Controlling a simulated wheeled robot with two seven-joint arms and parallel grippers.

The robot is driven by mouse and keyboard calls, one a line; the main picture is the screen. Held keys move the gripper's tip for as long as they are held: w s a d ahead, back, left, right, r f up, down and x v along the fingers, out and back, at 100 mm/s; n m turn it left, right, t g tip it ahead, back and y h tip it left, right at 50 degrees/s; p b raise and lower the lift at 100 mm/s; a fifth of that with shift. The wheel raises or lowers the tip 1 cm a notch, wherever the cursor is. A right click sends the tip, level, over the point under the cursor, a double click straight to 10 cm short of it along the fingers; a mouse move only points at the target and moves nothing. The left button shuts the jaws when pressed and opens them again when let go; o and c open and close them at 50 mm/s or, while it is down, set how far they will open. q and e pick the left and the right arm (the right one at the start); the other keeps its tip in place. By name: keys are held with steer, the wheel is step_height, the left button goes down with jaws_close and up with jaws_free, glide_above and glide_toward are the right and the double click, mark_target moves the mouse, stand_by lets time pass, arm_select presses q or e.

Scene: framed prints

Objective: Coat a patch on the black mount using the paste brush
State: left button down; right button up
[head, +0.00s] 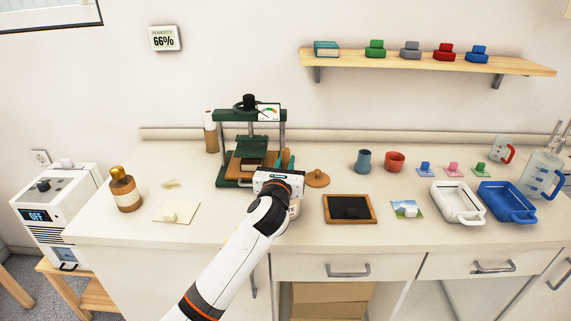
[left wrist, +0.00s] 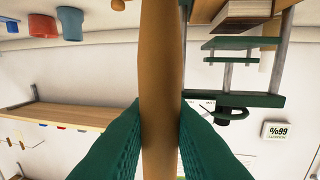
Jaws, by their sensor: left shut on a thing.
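My left gripper (head: 281,160) is over the counter just in front of the green press, its green fingers pointing away. In the left wrist view its two fingers (left wrist: 160,135) are shut on a brown wooden handle, which I take as the paste brush (left wrist: 160,60). The brush's bristles are not visible, and my arm hides most of the brush in the head view. The black mount (head: 342,202) lies flat in a wooden frame on the counter, right of my gripper, apart from it. My right gripper is not in view.
The green press (head: 222,165) stands close behind my gripper. A round wooden lid (head: 317,179) lies to its right. A blue cup (head: 364,161), a red pot (head: 395,161), a white tray (head: 445,193) and a blue tray (head: 495,190) stand further right. An amber bottle (head: 125,190) stands left.

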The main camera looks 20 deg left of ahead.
mark_target(285, 150)
arm_select(q)
steer(key=shift+f, duration=0.1)
stand_by(0.3)
steer(key=shift+f, duration=0.45)
stand_by(0.3)
steer(key=shift+f, duration=0.1)
stand_by(0.3)
step_height(285, 150, up, 7)
steer(key=p, duration=0.8)
stand_by(0.7)
